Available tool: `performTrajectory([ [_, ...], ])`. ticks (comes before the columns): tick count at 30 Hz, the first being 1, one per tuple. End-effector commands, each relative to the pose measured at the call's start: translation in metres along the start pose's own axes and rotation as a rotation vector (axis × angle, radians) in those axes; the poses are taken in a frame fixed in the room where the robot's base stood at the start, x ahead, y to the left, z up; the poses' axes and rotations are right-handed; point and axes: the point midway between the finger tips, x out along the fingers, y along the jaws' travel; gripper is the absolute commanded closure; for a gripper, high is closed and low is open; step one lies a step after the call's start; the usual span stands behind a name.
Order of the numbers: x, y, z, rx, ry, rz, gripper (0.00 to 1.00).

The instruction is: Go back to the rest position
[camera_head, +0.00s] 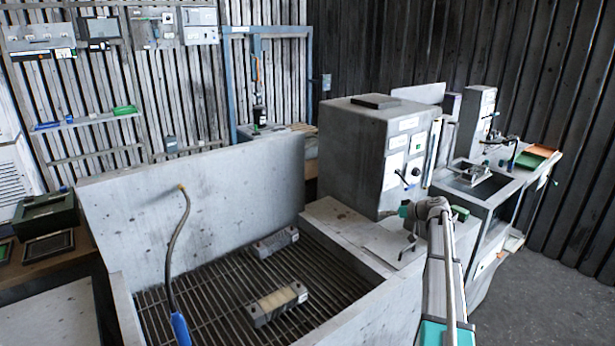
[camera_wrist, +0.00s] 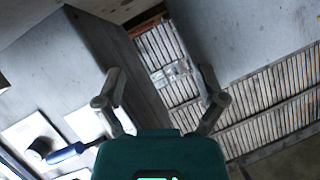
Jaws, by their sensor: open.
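My gripper (camera_wrist: 160,90) is open and empty in the wrist view, its two grey fingers spread apart above its teal body. In the head view my arm comes up from the bottom right, and my gripper (camera_head: 408,243) is small near its far end, in front of the grey control box (camera_head: 352,150). Its fingers are hard to make out there. It appears to be over or near the flat ledge beside the grated basin. I cannot tell its exact height.
The walled basin (camera_head: 190,225) has a slatted grate with two metal blocks, one nearer (camera_head: 278,303) and one farther (camera_head: 276,242). A hose (camera_head: 180,250) with a blue end stands at left. A workbench (camera_head: 480,190) is at right. Open floor (camera_head: 530,270) lies at lower right.

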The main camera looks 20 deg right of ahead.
Motion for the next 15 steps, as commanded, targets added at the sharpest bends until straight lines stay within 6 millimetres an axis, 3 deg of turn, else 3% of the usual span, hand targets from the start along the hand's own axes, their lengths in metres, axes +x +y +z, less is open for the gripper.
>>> performTrajectory([
  [5,0.005,-0.009,0.005,0.006,-0.018,-0.003,0.10],
  [8,0.014,-0.026,0.015,0.016,-0.056,-0.006,0.10],
  [15,0.049,-0.101,0.063,0.069,-0.239,-0.001,0.10],
])
